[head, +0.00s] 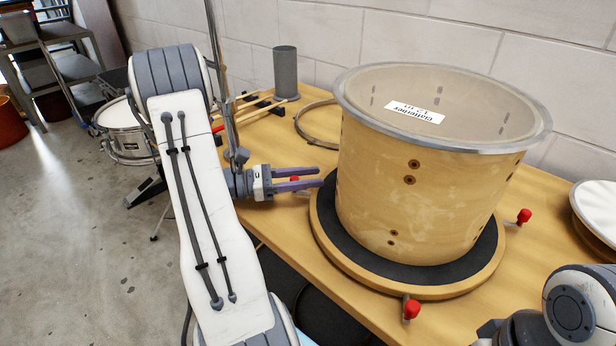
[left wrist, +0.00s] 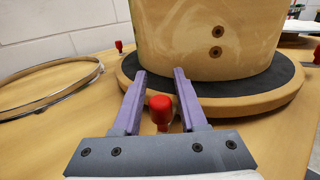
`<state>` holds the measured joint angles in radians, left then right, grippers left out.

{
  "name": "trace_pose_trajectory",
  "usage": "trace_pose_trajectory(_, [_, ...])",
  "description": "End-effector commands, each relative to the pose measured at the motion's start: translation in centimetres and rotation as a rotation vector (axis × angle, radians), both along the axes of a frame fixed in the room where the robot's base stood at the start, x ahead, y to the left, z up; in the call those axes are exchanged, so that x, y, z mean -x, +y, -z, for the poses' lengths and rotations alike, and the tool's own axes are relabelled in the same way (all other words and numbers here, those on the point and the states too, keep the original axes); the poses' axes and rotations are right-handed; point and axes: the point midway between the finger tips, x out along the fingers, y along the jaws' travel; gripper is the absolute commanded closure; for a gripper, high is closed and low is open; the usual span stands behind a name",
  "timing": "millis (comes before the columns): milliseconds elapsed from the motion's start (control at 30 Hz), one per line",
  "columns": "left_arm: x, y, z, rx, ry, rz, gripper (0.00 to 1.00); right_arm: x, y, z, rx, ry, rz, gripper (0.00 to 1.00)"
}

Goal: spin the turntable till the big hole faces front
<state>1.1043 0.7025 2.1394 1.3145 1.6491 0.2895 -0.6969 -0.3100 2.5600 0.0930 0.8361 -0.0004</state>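A wooden drum shell (head: 425,205) with a clear top head stands upright on the turntable (head: 350,265), a round wooden disc with a dark mat. The visible side of the shell has only small paired holes; no big hole shows. Red-knobbed pegs stick out of the turntable's rim, one at the front (head: 411,309), one at right (head: 524,216). My left gripper (head: 322,177) is open at the turntable's left. A red knob (left wrist: 160,108) stands between its purple fingers, with gaps on both sides. The fingertips are close to the shell; contact is unclear. My right gripper is out of view.
A metal hoop (head: 318,124), a grey cylinder (head: 286,72) and drumsticks (head: 250,110) lie behind on the bench. A round drum part (head: 598,208) is at the right edge. A snare drum (head: 125,135) stands off the bench at left. Bench front-left of the turntable is clear.

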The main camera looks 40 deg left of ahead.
Motion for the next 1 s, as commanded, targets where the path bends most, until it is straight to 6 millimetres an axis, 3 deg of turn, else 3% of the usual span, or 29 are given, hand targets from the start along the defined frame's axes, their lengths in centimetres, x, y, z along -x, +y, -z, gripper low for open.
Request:
trace_pose_trajectory(33, [-0.01,-0.02,0.0,0.0,0.0,0.001,0.83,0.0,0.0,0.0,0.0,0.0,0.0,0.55])
trace_pose_trajectory(100, [0.0,-0.03,0.0,0.0,0.0,0.001,1.0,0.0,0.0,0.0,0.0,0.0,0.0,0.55])
trace_pose_trajectory(1000, [0.0,-0.03,0.01,0.0,0.0,0.001,1.0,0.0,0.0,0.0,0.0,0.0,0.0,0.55])
